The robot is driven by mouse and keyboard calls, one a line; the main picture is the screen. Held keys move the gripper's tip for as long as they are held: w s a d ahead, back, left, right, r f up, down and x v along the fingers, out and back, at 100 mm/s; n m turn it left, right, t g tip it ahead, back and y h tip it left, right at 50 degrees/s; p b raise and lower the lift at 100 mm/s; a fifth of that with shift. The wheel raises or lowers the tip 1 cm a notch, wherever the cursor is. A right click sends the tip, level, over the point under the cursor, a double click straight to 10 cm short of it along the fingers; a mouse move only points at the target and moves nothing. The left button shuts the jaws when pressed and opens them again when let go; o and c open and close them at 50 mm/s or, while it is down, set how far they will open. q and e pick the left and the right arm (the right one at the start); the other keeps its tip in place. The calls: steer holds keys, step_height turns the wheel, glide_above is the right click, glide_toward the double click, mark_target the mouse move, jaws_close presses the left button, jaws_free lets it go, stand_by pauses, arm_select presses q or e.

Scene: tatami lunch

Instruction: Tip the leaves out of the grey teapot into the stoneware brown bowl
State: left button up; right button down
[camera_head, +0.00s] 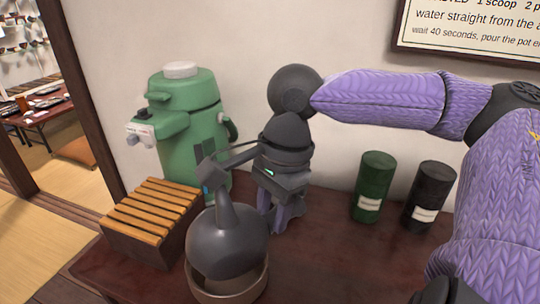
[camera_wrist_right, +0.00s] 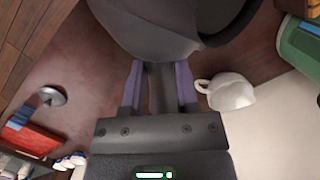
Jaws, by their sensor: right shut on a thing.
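The grey teapot (camera_head: 228,245) is in the air at the front of the dark table, tilted, with a tapered part pointing up. It also fills the top of the right wrist view (camera_wrist_right: 150,22). My right gripper (camera_head: 274,213) is shut on the teapot's handle, which runs between the purple fingers in the wrist view (camera_wrist_right: 160,90). The brown bowl (camera_head: 229,294) stands right below the teapot, which hides most of its inside. I cannot see leaves or whether any have fallen. My left gripper is out of view.
A slatted wooden box (camera_head: 150,215) is left of the bowl, with a green dispenser (camera_head: 185,115) behind. A green canister (camera_head: 374,187) and a black canister (camera_head: 430,197) stand right. The wrist view shows a white cup (camera_wrist_right: 231,93). The front right table is clear.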

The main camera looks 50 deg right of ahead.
steer(key=shift+w+d+r+g+p, duration=0.2)
steer(key=shift+g+p, duration=0.3)
steer(key=shift+p, duration=0.3)
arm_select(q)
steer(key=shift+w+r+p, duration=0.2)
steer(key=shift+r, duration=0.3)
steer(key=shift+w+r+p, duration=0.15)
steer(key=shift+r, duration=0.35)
arm_select(e)
steer(key=w+g+y, duration=0.1)
steer(key=g, duration=0.1)
steer(key=w+d+g+y, duration=0.1)
steer(key=g+y, duration=0.1)
steer(key=g, duration=0.1)
steer(key=w+m+g+y, duration=0.1)
steer(key=w+g, duration=0.1)
steer(key=g, duration=0.1)
steer(key=shift+d+f+y, duration=0.3)
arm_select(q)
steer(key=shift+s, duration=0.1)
